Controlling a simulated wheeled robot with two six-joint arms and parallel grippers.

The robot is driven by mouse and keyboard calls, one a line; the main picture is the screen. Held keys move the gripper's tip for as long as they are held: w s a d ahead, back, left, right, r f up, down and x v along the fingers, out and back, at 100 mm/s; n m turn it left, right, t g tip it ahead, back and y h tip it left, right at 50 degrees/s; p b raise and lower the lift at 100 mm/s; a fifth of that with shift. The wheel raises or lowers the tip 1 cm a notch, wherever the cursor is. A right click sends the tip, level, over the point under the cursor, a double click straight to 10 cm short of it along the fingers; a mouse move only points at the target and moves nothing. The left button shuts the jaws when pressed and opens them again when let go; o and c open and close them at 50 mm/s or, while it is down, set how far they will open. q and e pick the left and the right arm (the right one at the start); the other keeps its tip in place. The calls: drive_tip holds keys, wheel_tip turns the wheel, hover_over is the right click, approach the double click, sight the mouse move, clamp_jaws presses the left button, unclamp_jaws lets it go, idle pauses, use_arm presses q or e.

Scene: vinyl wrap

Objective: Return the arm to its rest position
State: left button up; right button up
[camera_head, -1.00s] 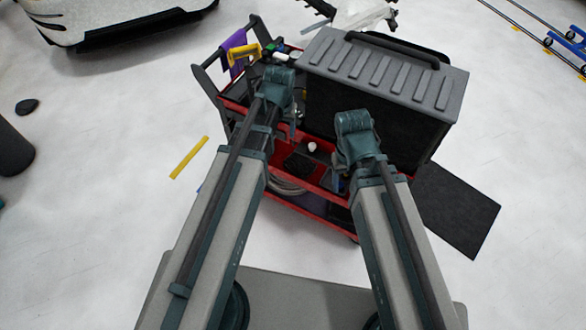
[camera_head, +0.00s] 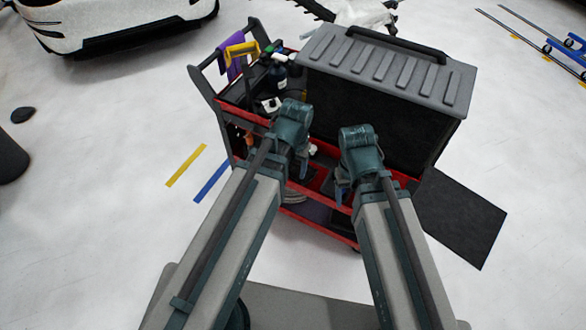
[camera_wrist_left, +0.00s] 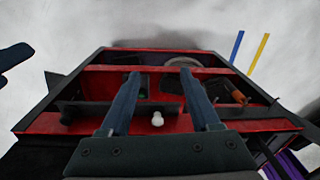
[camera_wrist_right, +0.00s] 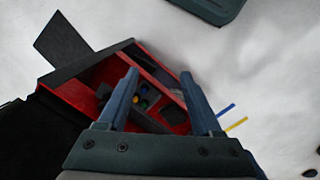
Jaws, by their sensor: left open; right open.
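My left arm and right arm reach forward over the front of a red and black tool cart (camera_head: 232,107). My left gripper (camera_wrist_left: 165,100) is open and empty in the left wrist view, with the cart's red-edged shelves below and beyond its fingers. A small white knob-like thing (camera_wrist_left: 157,119) shows between those fingers, apart from them. My right gripper (camera_wrist_right: 160,98) is open and empty in the right wrist view, above the cart's red compartment. In the head view the fingers of both grippers are mostly hidden behind the wrists.
A large grey box with a ribbed lid (camera_head: 385,68) stands on the cart's right. A dark panel (camera_head: 460,217) juts out at the right. A yellow-handled tool (camera_head: 240,52), a purple cloth (camera_head: 228,68) and bottles are at the back left. Yellow and blue strips (camera_head: 212,181) lie on open white floor.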

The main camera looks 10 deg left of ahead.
use_arm(q)
drive_tip(key=s+d+m, duration=0.2)
drive_tip(key=s+d, duration=0.3)
drive_tip(key=s, duration=0.1)
drive_tip(key=shift+g+y, duration=0.3)
drive_tip(key=shift+g, duration=0.1)
